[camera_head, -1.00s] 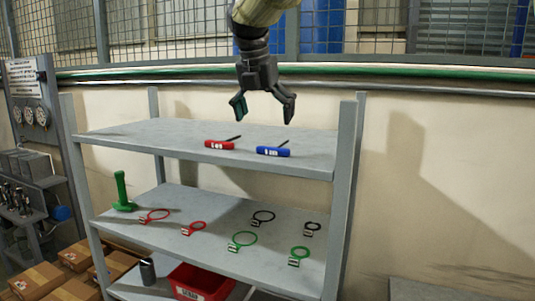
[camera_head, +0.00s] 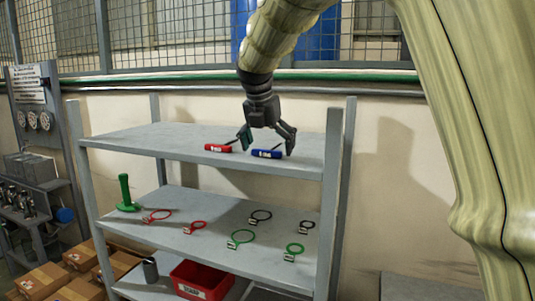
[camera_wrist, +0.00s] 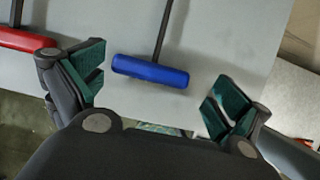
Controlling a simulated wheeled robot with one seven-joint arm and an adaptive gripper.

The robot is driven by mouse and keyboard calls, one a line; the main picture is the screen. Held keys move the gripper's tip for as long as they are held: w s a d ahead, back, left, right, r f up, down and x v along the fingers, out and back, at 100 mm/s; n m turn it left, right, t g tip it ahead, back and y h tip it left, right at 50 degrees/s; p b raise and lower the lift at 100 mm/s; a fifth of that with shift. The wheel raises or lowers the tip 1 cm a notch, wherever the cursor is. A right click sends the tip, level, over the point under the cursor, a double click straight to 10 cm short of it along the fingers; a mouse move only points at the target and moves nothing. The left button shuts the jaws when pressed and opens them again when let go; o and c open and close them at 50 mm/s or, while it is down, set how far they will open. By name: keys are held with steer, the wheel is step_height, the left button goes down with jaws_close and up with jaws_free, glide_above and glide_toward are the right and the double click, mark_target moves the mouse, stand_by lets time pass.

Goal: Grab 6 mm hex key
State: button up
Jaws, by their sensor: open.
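The hex key with the blue handle (camera_head: 266,154) lies on the top shelf (camera_head: 120,141). Its white label is too small to read surely. A hex key with a red handle (camera_head: 218,148) lies to its left. My gripper (camera_head: 268,143) is open and points down just above the blue one. In the wrist view the blue handle (camera_wrist: 150,71) lies between and slightly beyond the open fingers (camera_wrist: 155,88), with its dark shaft running away from me. The red handle (camera_wrist: 25,40) is outside the left finger. Neither finger visibly touches a key.
The middle shelf holds a green stand (camera_head: 125,193) and several red, black and green rings (camera_head: 240,238). A red bin (camera_head: 202,279) and a grey cylinder (camera_head: 150,269) are on the bottom shelf. A shelf post (camera_head: 332,200) rises at the right. The wall is behind.

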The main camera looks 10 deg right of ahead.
steer(key=shift+s+r, duration=0.4)
steer(key=shift+s, duration=0.25)
steer(key=shift+c, duration=0.6)
steer(key=w+f, duration=0.1)
steer(key=w, duration=0.1)
steer(key=shift+w+f, duration=0.35)
steer(key=shift+f, duration=0.05)
steer(key=c, duration=0.7)
steer(key=shift+s+r, duration=0.3)
steer(key=shift+s, duration=0.4)
steer(key=shift+c, duration=1.3)
steer(key=shift+o, duration=0.6)
steer(key=shift+w+f, duration=0.2)
steer(key=shift+f, duration=0.05)
